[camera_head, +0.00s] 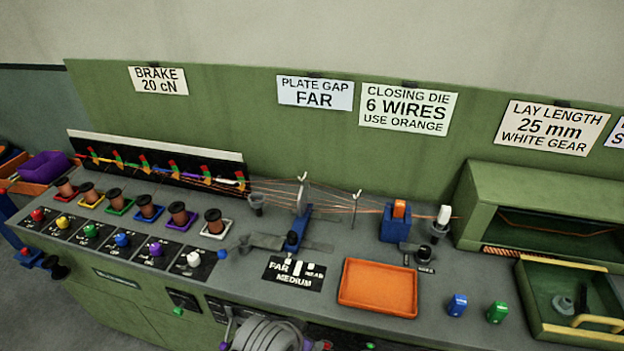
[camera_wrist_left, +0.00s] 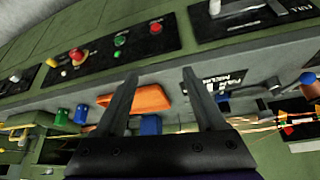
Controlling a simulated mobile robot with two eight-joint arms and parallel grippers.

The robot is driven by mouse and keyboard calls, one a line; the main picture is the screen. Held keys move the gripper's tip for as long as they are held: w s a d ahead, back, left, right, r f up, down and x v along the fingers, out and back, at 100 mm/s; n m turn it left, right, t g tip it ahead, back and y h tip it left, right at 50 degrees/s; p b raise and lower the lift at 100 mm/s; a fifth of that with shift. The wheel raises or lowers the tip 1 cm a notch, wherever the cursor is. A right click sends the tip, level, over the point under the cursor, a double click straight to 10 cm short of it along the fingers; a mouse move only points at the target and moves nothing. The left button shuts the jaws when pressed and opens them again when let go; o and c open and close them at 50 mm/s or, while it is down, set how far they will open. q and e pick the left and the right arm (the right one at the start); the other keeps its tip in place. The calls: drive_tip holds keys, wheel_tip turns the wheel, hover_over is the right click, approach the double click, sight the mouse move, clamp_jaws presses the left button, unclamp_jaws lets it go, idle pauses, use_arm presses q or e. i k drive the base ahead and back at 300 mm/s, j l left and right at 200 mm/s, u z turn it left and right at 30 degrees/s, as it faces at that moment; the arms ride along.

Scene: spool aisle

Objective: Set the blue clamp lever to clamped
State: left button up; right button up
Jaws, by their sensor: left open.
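A blue knob at the right edge of the left wrist view (camera_wrist_left: 307,78) looks like the same one. Whether it stands at clamped cannot be read. A blue slide with a dark knob (camera_head: 292,240) stands to its right. My left gripper (camera_wrist_left: 160,76) is open and empty, apart from the knob. Its fingers do not show in the head view. My right gripper is not seen.
Thin wires run above the bench from several spools (camera_head: 178,215) to the blue die holder (camera_head: 394,229). An orange tray (camera_head: 378,287) lies right of the FAR/MEDIUM label (camera_head: 292,272). Blue (camera_head: 457,306) and green (camera_head: 497,312) blocks stand further right. A front panel with buttons shows in the wrist view (camera_wrist_left: 115,45).

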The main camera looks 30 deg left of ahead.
sight(222, 254)
drive_tip(key=u, duration=1.8)
drive_tip(key=i+j+u, duration=0.2)
drive_tip(key=i+u, duration=0.2)
